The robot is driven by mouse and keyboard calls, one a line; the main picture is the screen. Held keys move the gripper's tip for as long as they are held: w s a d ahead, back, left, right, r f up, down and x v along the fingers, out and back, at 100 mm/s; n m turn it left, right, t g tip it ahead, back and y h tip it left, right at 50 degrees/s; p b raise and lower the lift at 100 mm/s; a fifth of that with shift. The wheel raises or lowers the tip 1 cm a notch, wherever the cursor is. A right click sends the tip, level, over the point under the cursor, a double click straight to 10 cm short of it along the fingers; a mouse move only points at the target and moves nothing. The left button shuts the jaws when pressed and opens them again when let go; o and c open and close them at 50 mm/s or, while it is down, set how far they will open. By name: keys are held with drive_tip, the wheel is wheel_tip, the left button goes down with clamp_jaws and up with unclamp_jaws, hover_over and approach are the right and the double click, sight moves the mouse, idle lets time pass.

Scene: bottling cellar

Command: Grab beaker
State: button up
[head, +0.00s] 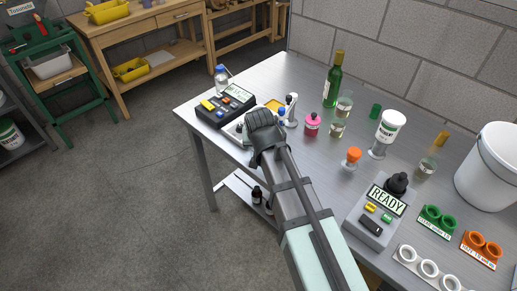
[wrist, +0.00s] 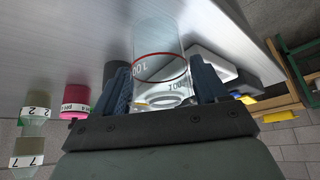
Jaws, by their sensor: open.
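The beaker (wrist: 160,62) is clear glass with a red ring and printed numbers including 100. In the wrist view it stands between the two blue-grey fingers of my gripper (wrist: 163,85), one on each side. The jaws are open; whether either finger touches the glass I cannot tell. In the head view my gripper (head: 262,124) is over the left part of the steel table (head: 250,92), beside the meter with the display (head: 228,104). The beaker is not clearly visible there, hidden by my gripper and wrist.
A pink bottle (head: 312,124), a green wine bottle (head: 333,80) and glass jars (head: 338,127) stand right of my gripper.

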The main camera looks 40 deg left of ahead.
drive_tip(key=shift+x, duration=0.9)
drive_tip(key=c, duration=0.7)
drive_tip(key=shift+c, duration=0.2)
drive_tip(key=shift+r, duration=0.1)
